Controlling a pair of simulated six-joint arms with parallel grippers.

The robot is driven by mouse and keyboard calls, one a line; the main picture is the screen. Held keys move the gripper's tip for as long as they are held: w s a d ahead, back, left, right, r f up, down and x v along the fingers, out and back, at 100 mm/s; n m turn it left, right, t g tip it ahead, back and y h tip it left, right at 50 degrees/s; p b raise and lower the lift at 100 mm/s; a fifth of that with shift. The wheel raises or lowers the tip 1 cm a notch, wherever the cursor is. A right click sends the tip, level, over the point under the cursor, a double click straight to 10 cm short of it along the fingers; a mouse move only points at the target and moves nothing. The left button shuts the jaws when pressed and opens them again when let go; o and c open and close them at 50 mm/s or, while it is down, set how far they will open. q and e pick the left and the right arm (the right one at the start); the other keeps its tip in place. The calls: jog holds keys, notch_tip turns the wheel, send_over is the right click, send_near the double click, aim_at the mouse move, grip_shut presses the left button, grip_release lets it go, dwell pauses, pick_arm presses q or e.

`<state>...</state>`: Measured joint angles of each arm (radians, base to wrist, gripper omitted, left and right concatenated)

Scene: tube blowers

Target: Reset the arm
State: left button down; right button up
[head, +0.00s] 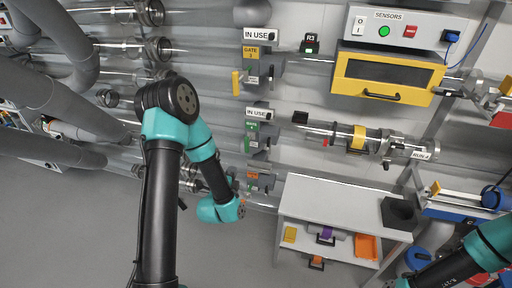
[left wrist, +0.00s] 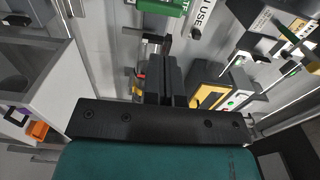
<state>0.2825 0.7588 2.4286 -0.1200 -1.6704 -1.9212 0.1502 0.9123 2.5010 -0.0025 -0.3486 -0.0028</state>
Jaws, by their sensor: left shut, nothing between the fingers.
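My left gripper (left wrist: 166,75) shows in the left wrist view as two dark fingers side by side, shut and empty. In the head view my left arm rises from the bottom left, bends at a teal elbow and runs down to a teal wrist in front of the gate column. The left gripper's fingers are hard to make out there. My right arm shows only in part at the lower right corner of the head view. Its gripper is out of view.
A white bench (head: 340,203) with a dark block (head: 398,213) stands right of my left wrist. Clear tubes and gates line the wall. A yellow-framed box (head: 388,74) sits under the sensors panel (head: 408,26). A tube with a yellow band (head: 358,138) is below. Grey floor is clear at lower left.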

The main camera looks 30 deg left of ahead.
pick_arm(q)
jog(key=s+d+f+n+g+h, duration=0.3)
jog(key=d+f+n+g, duration=0.15)
jog(key=f, duration=0.25)
jog(key=s+d+f+n+g+h, duration=0.25)
jog(key=d+f+n+g, duration=0.2)
jog(key=f, duration=0.25)
jog(key=s+d+f+n+g+h, duration=0.1)
jog(key=s+d+f+n+g, duration=0.1)
jog(key=s, duration=0.4)
jog(key=s+d+f+n+g, duration=0.3)
jog(key=s+d+n+g, duration=0.2)
jog(key=s+n+g, duration=0.1)
jog(key=shift+s+f+n+h, duration=0.35)
jog(key=shift+s+n, duration=0.05)
jog(key=shift+s, duration=0.35)
